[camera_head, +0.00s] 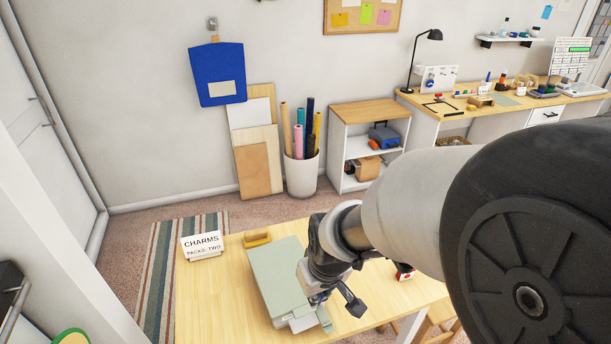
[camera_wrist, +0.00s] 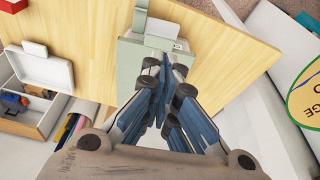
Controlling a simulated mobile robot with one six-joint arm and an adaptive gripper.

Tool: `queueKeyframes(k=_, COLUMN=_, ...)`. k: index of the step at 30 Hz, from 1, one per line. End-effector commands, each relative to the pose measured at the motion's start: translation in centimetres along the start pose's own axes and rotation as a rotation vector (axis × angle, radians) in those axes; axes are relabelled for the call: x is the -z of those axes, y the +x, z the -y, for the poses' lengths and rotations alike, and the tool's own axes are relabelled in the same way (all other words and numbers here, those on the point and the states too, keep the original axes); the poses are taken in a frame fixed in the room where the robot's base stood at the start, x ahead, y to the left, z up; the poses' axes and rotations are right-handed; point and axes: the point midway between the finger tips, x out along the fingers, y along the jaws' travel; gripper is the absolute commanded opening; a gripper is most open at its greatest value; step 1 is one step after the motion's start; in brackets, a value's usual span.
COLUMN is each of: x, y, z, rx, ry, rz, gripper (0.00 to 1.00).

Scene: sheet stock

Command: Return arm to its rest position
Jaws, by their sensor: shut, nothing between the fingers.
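My gripper (camera_head: 326,308) hangs over the light wooden table in the head view, partly hidden by its own wrist. It overlaps the right front of a flat grey-green case (camera_head: 275,272), and I cannot tell whether it touches it. In the wrist view, the fingers of my gripper (camera_wrist: 167,73) come together with nothing between them. The grey-green case also shows just beyond the fingertips (camera_wrist: 130,62), with a pale front part (camera_wrist: 160,36). My arm reaches in from the right and is bent down toward the table.
A bin of rolls (camera_head: 301,174), a shelf unit (camera_head: 370,112) and a desk (camera_head: 468,103) stand behind. The table's left front is clear.

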Motion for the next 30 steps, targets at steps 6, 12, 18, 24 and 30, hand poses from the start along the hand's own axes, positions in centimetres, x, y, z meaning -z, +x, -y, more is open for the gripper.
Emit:
queueKeyframes(k=6, x=-0.7, y=-2.1, z=-0.8, rx=-0.01, ry=0.035, rz=-0.022, gripper=0.0)
queueKeyframes(k=12, x=-4.6, y=-7.8, z=-2.7, rx=-0.044, ry=0.145, rz=-0.07, gripper=0.0)
queueKeyframes(k=18, x=-10.3, y=-12.0, z=-3.7, rx=-0.089, ry=0.266, rz=-0.111, gripper=0.0)
queueKeyframes(k=24, x=-14.7, y=-13.8, z=-3.8, rx=-0.123, ry=0.351, rz=-0.136, gripper=0.0)
queueKeyframes(k=30, x=-16.0, y=-14.3, z=-3.7, rx=-0.134, ry=0.378, rz=-0.141, gripper=0.0)
